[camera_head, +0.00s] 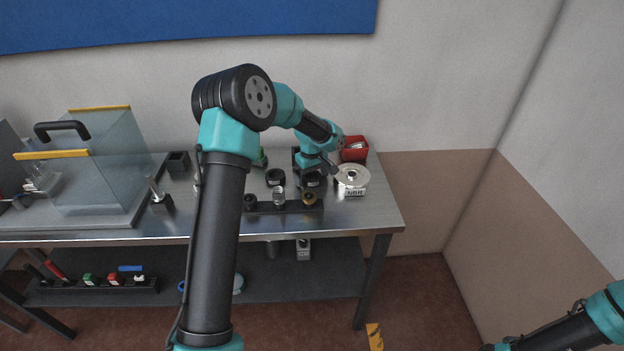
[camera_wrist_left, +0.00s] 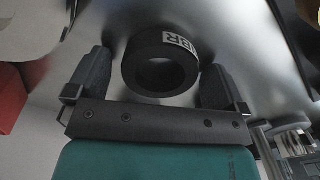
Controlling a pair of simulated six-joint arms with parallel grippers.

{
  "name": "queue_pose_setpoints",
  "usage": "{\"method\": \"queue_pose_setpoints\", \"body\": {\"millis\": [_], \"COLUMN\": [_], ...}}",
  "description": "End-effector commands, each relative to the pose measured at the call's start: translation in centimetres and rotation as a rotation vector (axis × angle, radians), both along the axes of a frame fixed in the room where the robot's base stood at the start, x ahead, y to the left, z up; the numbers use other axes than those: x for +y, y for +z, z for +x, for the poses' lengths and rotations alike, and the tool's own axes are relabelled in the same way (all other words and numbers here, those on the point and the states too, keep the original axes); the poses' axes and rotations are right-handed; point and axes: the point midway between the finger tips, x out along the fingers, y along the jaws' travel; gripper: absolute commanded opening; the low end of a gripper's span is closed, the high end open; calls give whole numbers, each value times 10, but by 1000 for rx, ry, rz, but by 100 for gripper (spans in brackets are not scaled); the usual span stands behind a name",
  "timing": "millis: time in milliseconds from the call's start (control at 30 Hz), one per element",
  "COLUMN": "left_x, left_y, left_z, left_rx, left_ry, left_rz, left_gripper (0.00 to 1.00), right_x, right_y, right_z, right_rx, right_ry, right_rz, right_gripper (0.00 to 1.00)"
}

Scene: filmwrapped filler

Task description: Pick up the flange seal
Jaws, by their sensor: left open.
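The flange seal, a thick black ring with a white label reading "BR", shows in the left wrist view (camera_wrist_left: 160,72), lying on the steel bench. In the head view a dark ring (camera_head: 313,182), apparently the same seal, sits just below my left gripper (camera_head: 316,171). My left gripper's two fingers (camera_wrist_left: 152,82) are open, one on each side of the ring, with gaps visible on both sides. I cannot tell how far the fingertips are above the bench. Part of my right arm enters at the lower right of the head view; its gripper is out of frame.
Another black ring (camera_head: 276,177) lies to the left. A dark rack (camera_head: 284,206) with small parts is in front. A clear-walled enclosure (camera_head: 92,165) fills the bench's left end.

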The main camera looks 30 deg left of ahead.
Motion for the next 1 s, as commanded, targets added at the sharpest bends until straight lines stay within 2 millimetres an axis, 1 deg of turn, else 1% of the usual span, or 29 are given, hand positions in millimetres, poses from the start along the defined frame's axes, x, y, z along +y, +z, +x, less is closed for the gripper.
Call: {"method": "queue_pose_setpoints", "body": {"millis": [400, 467, 900, 967, 1000], "left_x": [0, 0, 0, 0, 0], "left_y": [1, 1, 1, 1, 1], "left_z": [0, 0, 0, 0, 0], "left_rx": [-1, -1, -1, -1, -1], "left_ry": [0, 0, 1, 0, 0], "left_rz": [0, 0, 0, 0, 0], "left_gripper": [98, 94, 52, 46, 45], "right_x": [0, 0, 0, 0, 0], "right_y": [0, 0, 0, 0, 0], "right_z": [0, 0, 0, 0, 0], "right_rx": [0, 0, 0, 0, 0], "right_ry": [0, 0, 0, 0, 0], "right_rz": [0, 0, 0, 0, 0], "right_gripper": [43, 43, 43, 43, 43]}}
